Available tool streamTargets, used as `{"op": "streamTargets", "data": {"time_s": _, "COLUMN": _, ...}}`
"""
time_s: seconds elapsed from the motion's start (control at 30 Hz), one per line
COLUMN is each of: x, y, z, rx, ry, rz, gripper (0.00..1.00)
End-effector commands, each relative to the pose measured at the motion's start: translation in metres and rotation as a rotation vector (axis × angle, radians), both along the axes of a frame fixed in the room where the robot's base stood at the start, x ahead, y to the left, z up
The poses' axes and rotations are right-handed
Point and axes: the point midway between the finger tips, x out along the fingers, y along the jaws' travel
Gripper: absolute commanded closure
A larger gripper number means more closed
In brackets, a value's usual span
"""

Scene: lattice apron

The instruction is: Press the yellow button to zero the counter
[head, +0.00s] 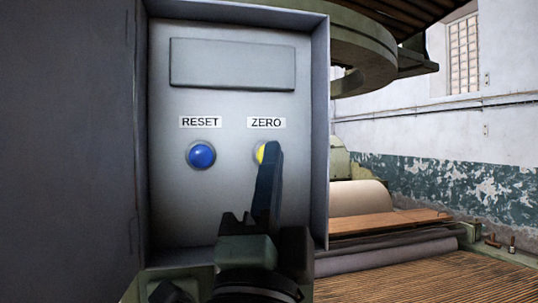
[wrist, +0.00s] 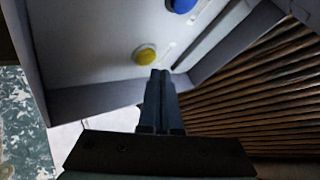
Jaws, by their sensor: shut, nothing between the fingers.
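The yellow button (head: 261,153) sits on the grey panel under the ZERO label (head: 266,123), partly hidden behind my gripper in the head view. It shows whole in the wrist view (wrist: 145,54). My gripper (head: 273,147) is shut and empty, its fingers pointing at the panel. In the wrist view the fingertips (wrist: 161,72) lie just beside and below the yellow button in the picture. I cannot tell whether they touch the panel. The blue button (head: 201,155) under the RESET label (head: 200,122) is to the left; it also shows in the wrist view (wrist: 181,4).
The panel is recessed in a grey box with raised side walls (head: 320,130). A blank raised plate (head: 232,64) is above the buttons. An open grey door (head: 70,150) stands at left. A slatted wooden bed (head: 430,278) and a roll (head: 358,198) are at right.

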Motion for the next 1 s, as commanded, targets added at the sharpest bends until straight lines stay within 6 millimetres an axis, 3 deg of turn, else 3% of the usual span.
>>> {"op": "streamTargets", "data": {"time_s": 1.0, "x": 0.012, "y": 0.004, "z": 0.0, "rx": 0.0, "ry": 0.0, "rz": 0.0, "gripper": 1.0}}
